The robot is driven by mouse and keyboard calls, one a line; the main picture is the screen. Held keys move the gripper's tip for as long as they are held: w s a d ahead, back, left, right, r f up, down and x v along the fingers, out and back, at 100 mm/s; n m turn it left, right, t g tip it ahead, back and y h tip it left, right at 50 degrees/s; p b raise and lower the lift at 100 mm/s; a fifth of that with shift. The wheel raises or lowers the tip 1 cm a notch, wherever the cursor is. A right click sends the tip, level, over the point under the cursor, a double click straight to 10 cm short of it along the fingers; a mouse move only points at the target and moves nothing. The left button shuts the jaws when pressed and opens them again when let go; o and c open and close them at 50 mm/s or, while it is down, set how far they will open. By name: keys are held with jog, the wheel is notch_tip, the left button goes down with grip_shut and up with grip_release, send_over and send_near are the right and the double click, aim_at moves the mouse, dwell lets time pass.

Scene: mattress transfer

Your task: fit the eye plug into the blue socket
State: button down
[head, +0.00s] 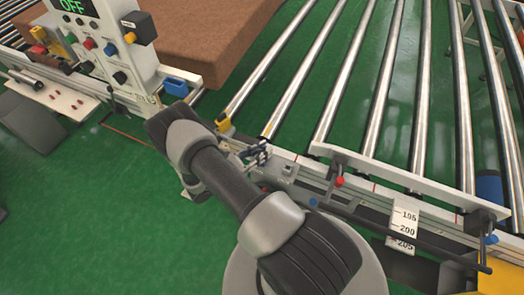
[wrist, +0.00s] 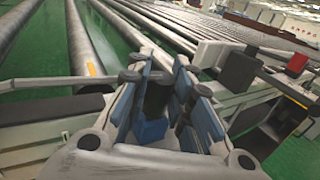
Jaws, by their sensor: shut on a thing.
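My gripper (head: 257,154) is over the near rail of the roller conveyor in the head view. In the wrist view my gripper (wrist: 160,82) has its blue-padded fingers closed around a dark piece (wrist: 156,97), which may be the eye plug; the fingers hide much of it and no eye shows clearly. A blue block shows low between the fingers; I cannot tell whether it belongs to the held piece. In the head view a blue box-like part (head: 176,87), possibly the blue socket, sits beside the control panel, left of my gripper and apart from it.
The control panel (head: 112,40) stands at the upper left, near a brown mattress (head: 215,35). Steel rollers (head: 345,75) fill the upper right. A red-knobbed lever (head: 340,182) and a white scale plate (head: 404,220) are along the rail. Green floor is open at lower left.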

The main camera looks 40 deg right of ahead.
jog(key=shift+f+b, duration=0.3)
jog(key=shift+f, duration=0.1)
jog(key=c, duration=1.4)
grip_release()
jog(key=shift+o, duration=0.2)
jog(key=w+a, duration=0.1)
jog(key=a, duration=1.1)
jog(key=shift+w, duration=0.25)
notch_tip(320, 180, up, 21)
jog(key=s+a+m+g+y, duration=0.2)
jog(key=s+m+y, duration=0.1)
jog(key=m+y, duration=0.55)
jog(key=s+a+r+m+t+y, duration=0.8)
jog(key=s+a+r+t+y, duration=0.1)
jog(key=s+r, duration=0.4)
jog(key=shift+a+r, duration=0.3)
jog(key=shift+r, duration=0.45)
